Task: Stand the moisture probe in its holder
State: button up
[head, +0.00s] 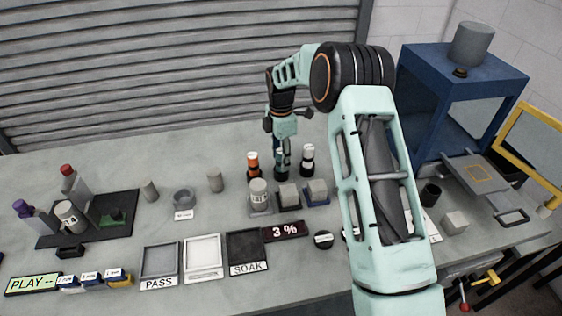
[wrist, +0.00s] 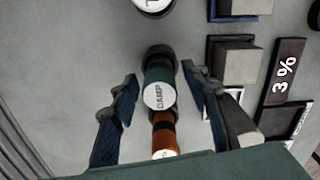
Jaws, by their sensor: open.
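My gripper (head: 282,158) points down among a row of bottles at the back of the bench. In the wrist view my gripper (wrist: 160,79) is open, one finger on each side of a dark green cylinder (wrist: 157,76) with a white top marked DAMP. I see gaps between it and both fingers. It stands on the bench with a wide dark ring at its foot. An orange and black bottle (head: 253,166) stands to its left, and a black bottle with a white cap and orange band (head: 308,160) to its right. I cannot tell which thing is the moisture probe or its holder.
Blocks on small pads (head: 289,196) and a "3 %" display (head: 285,231) stand in front of the bottles. PASS (head: 160,264) and SOAK (head: 247,253) trays lie farther forward. A blue press frame (head: 455,62) is at right. My arm hides part of the bench's right side.

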notch_tip(320, 180, up, 10)
jog(key=shift+r, duration=0.15)
dwell(0.5)
